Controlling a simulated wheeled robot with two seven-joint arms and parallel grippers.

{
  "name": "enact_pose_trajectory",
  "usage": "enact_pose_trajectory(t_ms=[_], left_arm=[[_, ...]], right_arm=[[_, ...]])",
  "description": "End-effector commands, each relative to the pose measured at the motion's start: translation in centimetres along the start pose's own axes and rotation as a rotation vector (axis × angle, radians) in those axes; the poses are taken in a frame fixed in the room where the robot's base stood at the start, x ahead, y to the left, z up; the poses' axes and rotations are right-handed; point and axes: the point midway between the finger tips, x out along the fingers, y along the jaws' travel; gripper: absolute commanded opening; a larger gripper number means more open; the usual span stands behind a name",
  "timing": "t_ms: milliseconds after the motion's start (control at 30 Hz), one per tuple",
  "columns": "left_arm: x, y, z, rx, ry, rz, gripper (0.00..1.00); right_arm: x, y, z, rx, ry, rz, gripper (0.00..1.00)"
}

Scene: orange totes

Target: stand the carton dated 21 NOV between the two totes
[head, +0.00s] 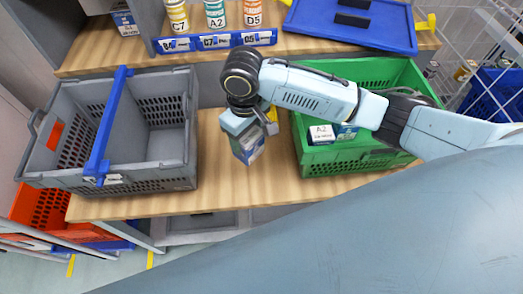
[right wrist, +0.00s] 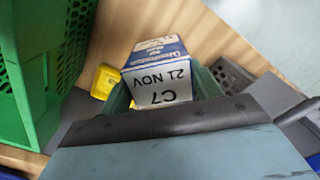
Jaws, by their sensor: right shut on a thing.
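The carton is over the bare wood between the grey tote (head: 125,188) and the green tote (head: 340,165), and looks slightly tilted in the head view. I cannot tell whether its lower end touches the wood. The green tote's wall (right wrist: 22,75) also shows in the right wrist view. My left gripper is not in view.
A blue bar (head: 107,125) lies across the grey tote. Another carton, marked A2 (head: 322,134), is in the green tote. Several labelled cylinders and a blue tray (head: 345,25) are on the shelf behind. Bare wood (head: 225,180) lies between the totes.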

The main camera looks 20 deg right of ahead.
Motion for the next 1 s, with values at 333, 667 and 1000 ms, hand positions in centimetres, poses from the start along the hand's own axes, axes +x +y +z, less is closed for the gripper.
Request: enact_pose_trajectory(t_ms=[333,667,1000], left_arm=[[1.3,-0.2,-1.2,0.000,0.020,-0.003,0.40],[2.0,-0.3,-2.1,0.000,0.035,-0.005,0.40],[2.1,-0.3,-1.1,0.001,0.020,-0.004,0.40]], right_arm=[[6.3,-0.5,0.0,-0.029,0.000,0.001,0.32],[9.7,-0.5,0.0,-0.028,0.000,0.001,0.32],[10.7,-0.5,0.0,-0.029,0.003,0.001,0.32]])
